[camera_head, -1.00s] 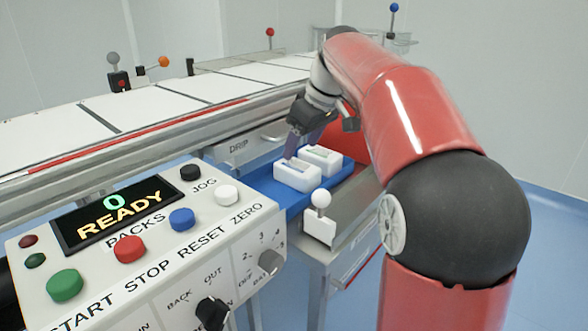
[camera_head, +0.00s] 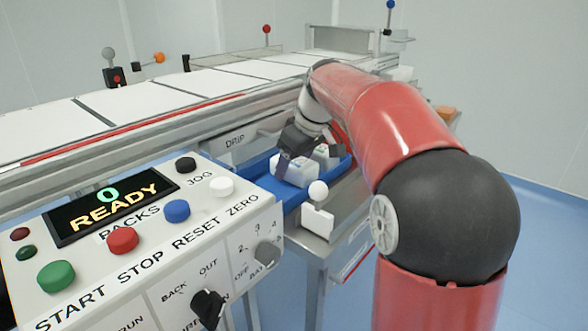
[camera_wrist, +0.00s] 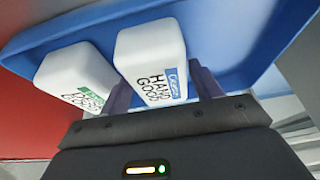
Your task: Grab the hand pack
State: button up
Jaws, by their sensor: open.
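The hand pack is a white block with a blue label and the words HAND GOOD. It lies in the blue tray (camera_head: 268,178) and shows in the wrist view (camera_wrist: 153,52). My gripper (camera_wrist: 162,84) is open, with one dark purple finger on each side of the hand pack. I cannot tell whether the fingers touch it. A second white pack (camera_wrist: 75,75) with a green label lies beside it, left of the left finger. In the head view my gripper is over the nearer pack (camera_head: 298,172), with one finger in front of it and the other hidden.
The control panel (camera_head: 150,255) with a READY display stands at the front left. A white ball-topped knob (camera_head: 318,190) rises beside the tray. The long machine bed (camera_head: 140,90) runs behind the tray.

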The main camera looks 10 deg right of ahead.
jog(key=shift+f, duration=0.25)
jog(key=shift+c, duration=0.4)
jog(key=c, duration=0.7)
jog(key=shift+r, duration=0.1)
jog(key=shift+c, duration=0.2)
